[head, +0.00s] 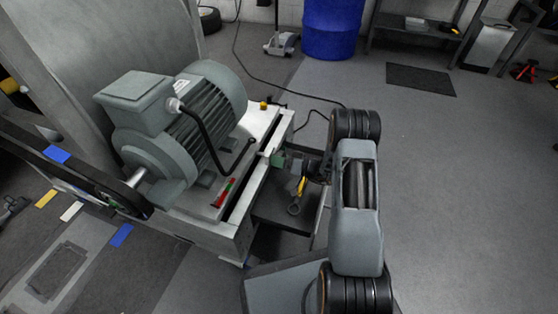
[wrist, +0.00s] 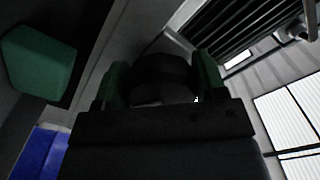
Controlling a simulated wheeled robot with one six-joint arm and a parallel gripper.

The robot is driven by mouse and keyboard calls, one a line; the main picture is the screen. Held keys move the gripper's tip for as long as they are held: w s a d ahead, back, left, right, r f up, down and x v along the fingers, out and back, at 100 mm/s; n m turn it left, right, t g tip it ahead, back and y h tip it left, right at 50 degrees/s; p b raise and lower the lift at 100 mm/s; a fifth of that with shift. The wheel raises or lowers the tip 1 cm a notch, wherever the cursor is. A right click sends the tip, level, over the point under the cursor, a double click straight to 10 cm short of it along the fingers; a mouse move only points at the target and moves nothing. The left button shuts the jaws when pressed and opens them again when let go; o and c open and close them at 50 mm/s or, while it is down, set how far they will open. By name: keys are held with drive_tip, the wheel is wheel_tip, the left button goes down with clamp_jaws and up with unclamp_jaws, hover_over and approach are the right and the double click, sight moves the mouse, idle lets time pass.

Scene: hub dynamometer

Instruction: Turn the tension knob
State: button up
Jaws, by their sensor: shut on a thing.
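A dark round knob (wrist: 163,78) sits between the two green-tipped fingers of my gripper (wrist: 164,82) in the wrist view. My gripper is shut on it, one finger on each side. In the head view my gripper (head: 284,162) is at the right side of the light grey machine base (head: 232,238), beside the big grey motor (head: 185,122). The knob cannot be made out in the head view. How far the knob is turned cannot be told.
A green block (wrist: 38,65) shows at the left of the wrist view. A black cable (head: 285,90) crosses the floor. A blue drum (head: 333,28) stands at the back. Open floor lies to the right.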

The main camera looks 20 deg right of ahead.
drive_tip(key=shift+c, duration=0.8)
drive_tip(key=shift+m, duration=0.3)
